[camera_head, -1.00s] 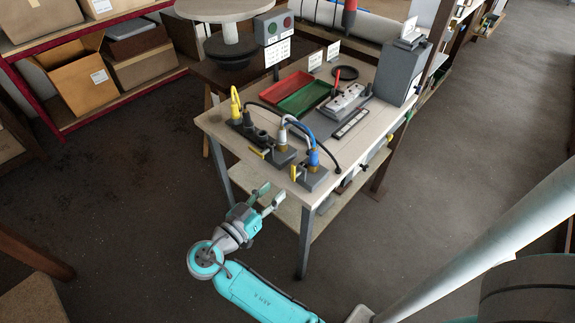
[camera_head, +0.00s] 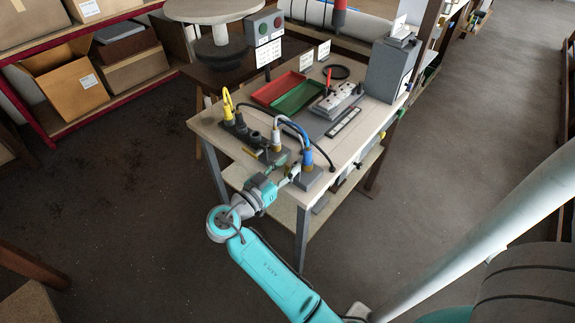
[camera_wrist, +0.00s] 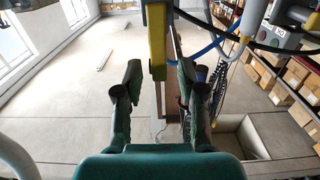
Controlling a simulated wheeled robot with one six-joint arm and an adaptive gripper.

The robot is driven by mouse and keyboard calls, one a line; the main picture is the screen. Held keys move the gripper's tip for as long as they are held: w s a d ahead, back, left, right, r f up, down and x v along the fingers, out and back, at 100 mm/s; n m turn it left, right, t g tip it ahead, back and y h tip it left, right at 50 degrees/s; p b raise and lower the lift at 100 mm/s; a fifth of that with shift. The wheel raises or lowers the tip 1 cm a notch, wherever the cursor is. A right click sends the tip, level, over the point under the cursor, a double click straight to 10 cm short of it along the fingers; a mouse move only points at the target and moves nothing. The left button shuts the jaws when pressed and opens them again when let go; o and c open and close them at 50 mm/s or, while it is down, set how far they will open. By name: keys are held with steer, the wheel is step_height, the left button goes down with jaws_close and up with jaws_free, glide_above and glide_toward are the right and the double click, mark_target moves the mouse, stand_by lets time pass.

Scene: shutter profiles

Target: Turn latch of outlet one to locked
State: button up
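Two dark grey outlet boxes sit at the table's near edge; I cannot read which is outlet one. The left box (camera_head: 268,157) holds a white-tipped plug (camera_head: 276,139) and has a yellow latch (camera_head: 250,152) sticking out to the left. The right box (camera_head: 309,180) holds a blue plug (camera_head: 307,158); its latch is hidden behind my gripper in the head view. My gripper (camera_head: 287,168) is open at the right box's front left. In the wrist view a yellow bar, apparently a latch handle (camera_wrist: 157,45), stands upright between and ahead of the open fingers (camera_wrist: 160,85). Contact is not visible.
A black strip with a yellow plug (camera_head: 228,106) stands left of the boxes. Cables arch over the boxes. Floor in front of the table is clear.

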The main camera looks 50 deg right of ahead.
steer(key=shift+d, duration=0.3)
jaws_close()
